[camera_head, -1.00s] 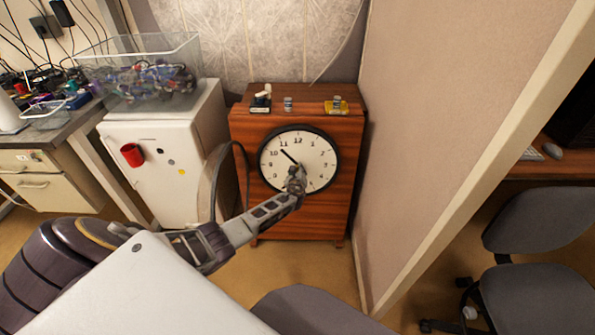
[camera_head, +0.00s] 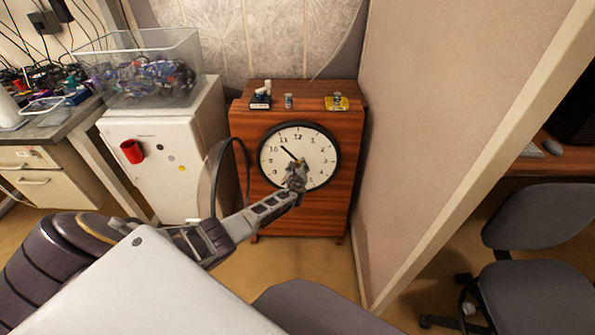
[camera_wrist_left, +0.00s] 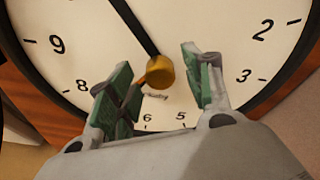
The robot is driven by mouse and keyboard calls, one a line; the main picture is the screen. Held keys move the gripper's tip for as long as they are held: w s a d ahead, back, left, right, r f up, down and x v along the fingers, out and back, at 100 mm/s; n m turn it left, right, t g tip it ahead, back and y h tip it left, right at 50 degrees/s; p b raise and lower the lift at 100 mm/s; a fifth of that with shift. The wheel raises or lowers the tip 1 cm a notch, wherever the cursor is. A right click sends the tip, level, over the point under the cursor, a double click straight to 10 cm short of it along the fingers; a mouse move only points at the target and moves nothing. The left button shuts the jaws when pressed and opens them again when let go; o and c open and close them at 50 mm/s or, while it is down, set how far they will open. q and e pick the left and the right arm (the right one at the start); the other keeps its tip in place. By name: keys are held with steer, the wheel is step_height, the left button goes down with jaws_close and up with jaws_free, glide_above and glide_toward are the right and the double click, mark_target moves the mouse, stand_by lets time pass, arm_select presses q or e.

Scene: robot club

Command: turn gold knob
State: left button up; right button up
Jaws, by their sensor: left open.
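The gold knob (camera_wrist_left: 159,71) sits at the centre of the clock face in the left wrist view, at the foot of the black hand. A gold stem runs from it down and left. The clock (camera_head: 283,146) is a white dial with a black rim on the front of a brown wooden cabinet. My left gripper (camera_wrist_left: 158,80) is open, with one green-padded finger on each side of the knob. The left finger is close to the gold stem; I cannot tell whether they touch. In the head view my left gripper (camera_head: 298,172) covers the dial's centre and hides the knob.
The wooden cabinet (camera_head: 251,204) has small items on top. A partition wall (camera_head: 420,120) is close on the right. Grey chairs (camera_head: 535,300) stand at lower right.

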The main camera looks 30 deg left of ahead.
arm_select(q)
steer(key=shift+s, duration=0.1)
steer(key=v, duration=1.2)
stand_by(0.9)
stand_by(0.6)
